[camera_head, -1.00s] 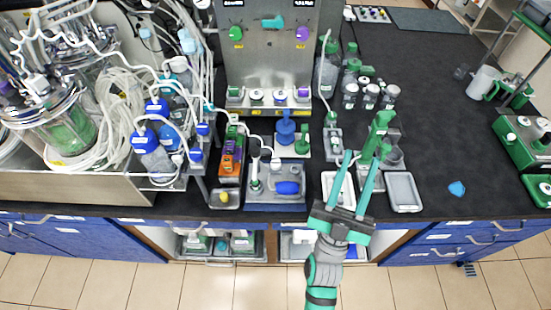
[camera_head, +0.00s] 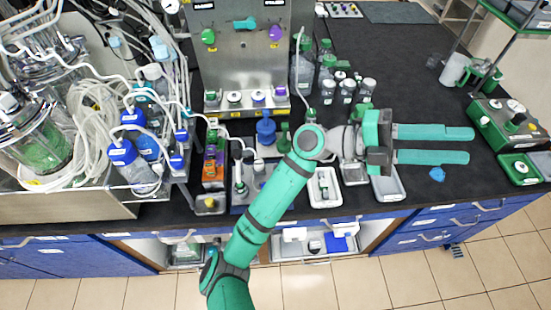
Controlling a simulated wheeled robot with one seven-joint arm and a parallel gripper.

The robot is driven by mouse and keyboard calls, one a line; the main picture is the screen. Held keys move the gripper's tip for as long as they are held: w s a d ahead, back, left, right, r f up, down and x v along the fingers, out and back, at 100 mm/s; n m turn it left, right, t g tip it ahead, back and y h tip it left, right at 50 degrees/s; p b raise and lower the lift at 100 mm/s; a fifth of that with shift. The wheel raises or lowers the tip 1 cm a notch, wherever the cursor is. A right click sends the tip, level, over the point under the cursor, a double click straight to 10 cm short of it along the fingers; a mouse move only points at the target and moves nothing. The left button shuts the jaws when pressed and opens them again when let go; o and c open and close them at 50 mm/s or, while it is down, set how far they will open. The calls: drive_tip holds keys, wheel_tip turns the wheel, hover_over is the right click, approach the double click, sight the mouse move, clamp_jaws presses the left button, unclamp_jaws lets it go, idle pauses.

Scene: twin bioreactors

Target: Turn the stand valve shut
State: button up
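My gripper (camera_head: 470,145) is open and empty. Its two long teal fingers point right over the right part of the bench. A steel panel (camera_head: 244,62) at the back carries a teal valve handle (camera_head: 245,23) lying level, between a green knob (camera_head: 208,37) and a purple knob (camera_head: 275,33). I cannot tell which of these is the stand valve. My gripper is well to the right of both.
Left of the stand are an orange unit (camera_head: 213,163) and blue-capped bottles (camera_head: 132,118) with loose tubing. Small bottles (camera_head: 346,90) stand behind my arm. Trays (camera_head: 388,186) lie near the front edge. A green device (camera_head: 508,125) stands at right.

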drive_tip(key=w+f+t+y, duration=0.2)
drive_tip(key=w+f+y, duration=0.1)
drive_tip(key=f+y, duration=0.4)
drive_tip(key=n+t+y, duration=0.7)
drive_tip(key=y, duration=0.6)
hover_over(258, 164)
wheel_tip(258, 164, down, 12)
drive_tip(key=f, duration=1)
drive_tip(key=shift+w+d+f, duration=0.15)
drive_tip(key=shift+w+f, duration=0.05)
drive_tip(key=shift+s, duration=0.1)
drive_tip(key=c, duration=0.8)
